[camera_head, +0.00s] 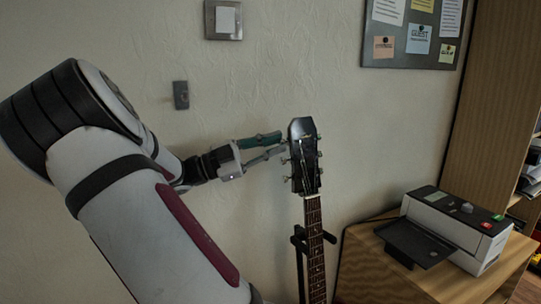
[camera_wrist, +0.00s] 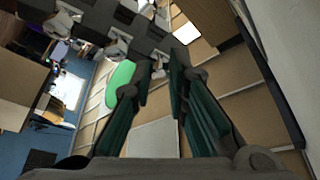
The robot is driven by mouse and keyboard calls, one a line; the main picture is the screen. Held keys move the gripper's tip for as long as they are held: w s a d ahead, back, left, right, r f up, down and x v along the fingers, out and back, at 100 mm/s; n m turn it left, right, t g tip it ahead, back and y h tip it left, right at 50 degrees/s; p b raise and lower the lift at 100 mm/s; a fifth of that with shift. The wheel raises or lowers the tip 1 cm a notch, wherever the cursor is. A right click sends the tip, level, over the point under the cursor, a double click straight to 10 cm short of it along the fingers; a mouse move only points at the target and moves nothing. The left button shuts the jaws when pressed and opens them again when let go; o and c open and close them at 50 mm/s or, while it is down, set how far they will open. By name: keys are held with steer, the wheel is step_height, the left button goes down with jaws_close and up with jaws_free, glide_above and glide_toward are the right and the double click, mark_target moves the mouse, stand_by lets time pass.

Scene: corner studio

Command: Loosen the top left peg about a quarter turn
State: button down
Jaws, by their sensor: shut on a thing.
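A guitar stands upright with its dark headstock (camera_head: 305,158) facing me in the head view; small metal pegs stick out on its left and right sides. My gripper (camera_head: 282,143) reaches in from the left, its two green-lined fingers around the top left peg (camera_head: 286,141). The fingers are shut on that peg and largely hide it. The peg's exact angle is too small to tell.
A stand (camera_head: 300,240) holds the guitar neck (camera_head: 315,240). A wooden cabinet (camera_head: 375,275) with a printer (camera_head: 455,230) is at the right. A pinboard (camera_head: 412,55) hangs behind. The wall left of the headstock is mostly bare.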

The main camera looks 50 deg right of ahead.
steer(key=shift+m+y+b, duration=0.4)
steer(key=shift+m+b, duration=0.15)
steer(key=shift+m, duration=0.55)
steer(key=c, duration=1.5)
jaws_free()
steer(key=shift+c, duration=0.2)
steer(key=shift+r, duration=0.15)
step_height(320, 180, up, 10)
steer(key=shift+w, duration=0.1)
